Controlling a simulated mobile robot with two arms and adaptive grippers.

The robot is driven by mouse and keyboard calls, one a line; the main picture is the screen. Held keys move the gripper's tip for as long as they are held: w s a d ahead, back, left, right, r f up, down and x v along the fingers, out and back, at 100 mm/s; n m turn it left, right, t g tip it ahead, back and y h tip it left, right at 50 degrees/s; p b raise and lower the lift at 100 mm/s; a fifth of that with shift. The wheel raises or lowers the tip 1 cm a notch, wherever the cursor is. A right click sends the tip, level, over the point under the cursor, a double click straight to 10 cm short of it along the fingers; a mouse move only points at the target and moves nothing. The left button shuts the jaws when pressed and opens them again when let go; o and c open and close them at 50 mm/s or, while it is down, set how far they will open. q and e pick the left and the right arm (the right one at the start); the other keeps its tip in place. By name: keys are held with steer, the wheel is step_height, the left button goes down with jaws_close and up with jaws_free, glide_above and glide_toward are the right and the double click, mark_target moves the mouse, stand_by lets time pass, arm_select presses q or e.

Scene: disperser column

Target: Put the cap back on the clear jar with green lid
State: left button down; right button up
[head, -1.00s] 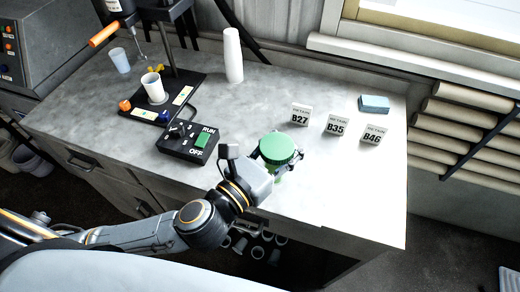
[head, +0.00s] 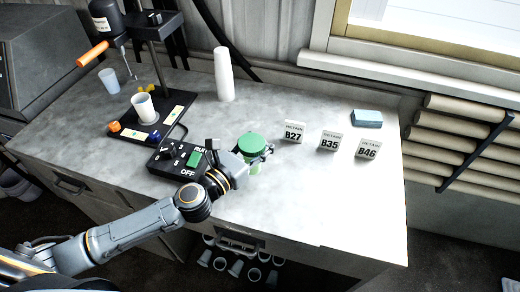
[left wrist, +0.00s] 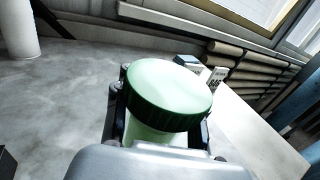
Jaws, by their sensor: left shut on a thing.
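The clear jar (head: 253,167) has its green lid (head: 252,143) at its top, over the counter right of the control box. In the left wrist view the lid (left wrist: 168,94) sits over the jar's pale body (left wrist: 147,133) and looks slightly tilted in that picture; I cannot tell if it is fully seated. My left gripper (head: 262,155) is shut around the jar's body below the lid. It also shows in the left wrist view (left wrist: 160,125), a finger on each side. I cannot tell whether the jar's base touches the counter. My right gripper is out of view.
The control box (head: 180,162) is close to my left wrist. Retain cards B27 (head: 292,132), B35 (head: 329,141) and B46 (head: 368,150) stand to the right. A blue block (head: 367,118), a cup stack (head: 223,75) and a disperser stand (head: 155,115) are further back. The counter's front right is clear.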

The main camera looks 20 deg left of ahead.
arm_select(q)
steer(key=f, duration=0.1)
steer(key=f+b, duration=0.1)
steer(key=f, duration=0.1)
steer(key=shift+w+a+f+b, duration=0.25)
steer(key=shift+w+f+b, duration=0.1)
steer(key=shift+b, duration=0.05)
steer(key=shift+f, duration=0.2)
steer(key=shift+r, duration=0.1)
steer(key=c, duration=1.5)
jaws_free()
steer(key=shift+f, duration=0.25)
steer(key=shift+c, duration=0.2)
steer(key=o, duration=0.7)
steer(key=shift+o, duration=0.2)
